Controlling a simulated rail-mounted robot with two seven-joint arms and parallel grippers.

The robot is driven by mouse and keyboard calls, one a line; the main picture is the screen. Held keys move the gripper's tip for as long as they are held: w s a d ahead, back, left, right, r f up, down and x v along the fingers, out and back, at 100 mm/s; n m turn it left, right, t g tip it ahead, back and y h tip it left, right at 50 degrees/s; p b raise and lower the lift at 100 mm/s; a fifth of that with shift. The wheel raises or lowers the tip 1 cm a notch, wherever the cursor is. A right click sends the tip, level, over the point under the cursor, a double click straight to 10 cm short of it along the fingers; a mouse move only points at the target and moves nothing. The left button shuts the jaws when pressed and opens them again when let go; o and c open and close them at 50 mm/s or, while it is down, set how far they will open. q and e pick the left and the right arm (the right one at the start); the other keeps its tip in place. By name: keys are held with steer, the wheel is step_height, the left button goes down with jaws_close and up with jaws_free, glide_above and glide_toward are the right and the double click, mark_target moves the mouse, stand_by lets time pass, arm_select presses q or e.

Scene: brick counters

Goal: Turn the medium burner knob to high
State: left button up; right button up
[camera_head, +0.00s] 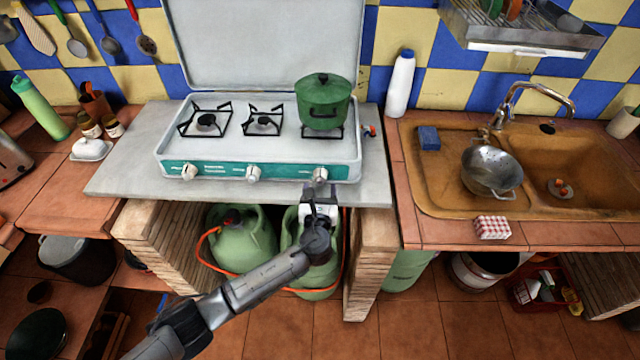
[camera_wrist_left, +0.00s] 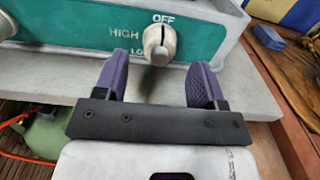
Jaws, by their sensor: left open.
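The stove (camera_head: 260,140) is a white camping cooker with its lid up and a teal front panel. Its panel carries a left knob (camera_head: 189,172), a middle knob (camera_head: 253,174) and a right knob (camera_head: 320,174). No readable label shows which is the medium burner knob. My left gripper (camera_head: 321,190) is in front of the right knob. In the left wrist view, that knob (camera_wrist_left: 159,42) stands upright under the word OFF, with HIGH to its left. My open gripper (camera_wrist_left: 159,78) has one finger on each side, short of the knob and apart from it. My right gripper is not in view.
A green pot (camera_head: 323,103) sits on the right burner. A white bottle (camera_head: 400,84) stands right of the stove. The sink (camera_head: 455,205) with a metal colander (camera_head: 491,170) is further right. Gas bottles (camera_head: 240,240) stand below the grey counter slab (camera_head: 130,180).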

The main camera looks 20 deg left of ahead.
mark_target(320, 183)
arm_select(q)
steer(key=shift+b+x, duration=0.3)
steer(key=shift+x, duration=1.35)
steer(key=shift+c, duration=0.5)
steer(key=c, duration=0.8)
